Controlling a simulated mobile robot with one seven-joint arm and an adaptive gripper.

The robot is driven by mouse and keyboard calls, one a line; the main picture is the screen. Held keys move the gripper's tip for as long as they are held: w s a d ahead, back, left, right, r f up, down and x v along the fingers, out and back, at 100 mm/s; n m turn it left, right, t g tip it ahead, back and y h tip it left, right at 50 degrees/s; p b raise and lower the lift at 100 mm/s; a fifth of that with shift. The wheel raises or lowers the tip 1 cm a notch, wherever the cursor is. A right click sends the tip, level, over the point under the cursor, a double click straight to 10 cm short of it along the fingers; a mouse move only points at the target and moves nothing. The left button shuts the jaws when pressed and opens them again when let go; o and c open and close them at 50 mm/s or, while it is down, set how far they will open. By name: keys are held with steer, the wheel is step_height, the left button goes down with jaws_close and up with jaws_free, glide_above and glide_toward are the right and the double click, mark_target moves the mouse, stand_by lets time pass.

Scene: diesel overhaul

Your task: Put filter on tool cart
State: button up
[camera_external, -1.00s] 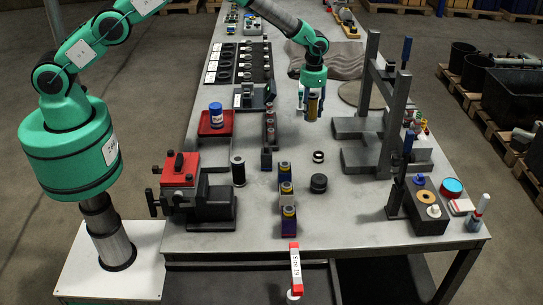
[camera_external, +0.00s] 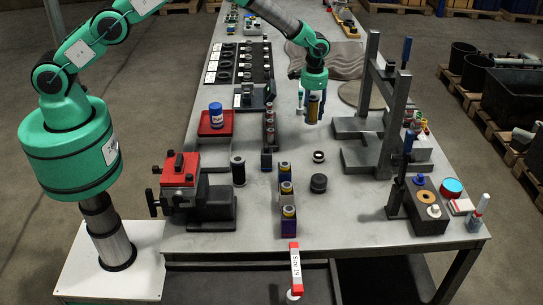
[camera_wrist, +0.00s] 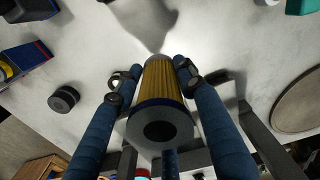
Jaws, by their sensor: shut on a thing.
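My gripper (camera_external: 313,106) is above the middle of the workbench (camera_external: 270,215), left of the grey press frame. It is shut on a filter, a cylinder with yellow pleats and dark end caps, which hangs upright between the fingers (camera_external: 315,108). In the wrist view the filter (camera_wrist: 160,95) shows large between the blue fingers (camera_wrist: 165,100), its dark end with a round hole facing the camera. I cannot make out a tool cart for certain in these views.
A grey press frame (camera_external: 377,125) stands to the right. Black round parts (camera_external: 318,184) lie on the bench below. Yellow-topped boxes (camera_external: 288,214) stand in a row near the front. A red and black vise (camera_external: 181,170) is at the left. Bare bench surrounds the black round part.

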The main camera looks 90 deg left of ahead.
steer(key=s+d+r, duration=0.1)
steer(key=s+d, duration=0.3)
steer(key=d, duration=0.9)
steer(key=s+d+r+p, duration=0.1)
steer(key=s+d, duration=0.3)
steer(key=d, duration=0.9)
steer(key=s+d+r, duration=0.1)
steer(key=s+d, duration=0.3)
steer(key=d, duration=1)
steer(key=s+d+r+m+p, duration=0.1)
steer(key=s+d+r, duration=0.1)
steer(key=s+d, duration=2.3)
steer(key=s, duration=0.3)
steer(key=shift+w+r, duration=0.1)
steer(key=p, duration=0.3)
glide_above(230, 296)
steer(key=shift+f, duration=0.75)
steer(key=shift+f+p, duration=0.4)
steer(key=shift+f, duration=1.35)
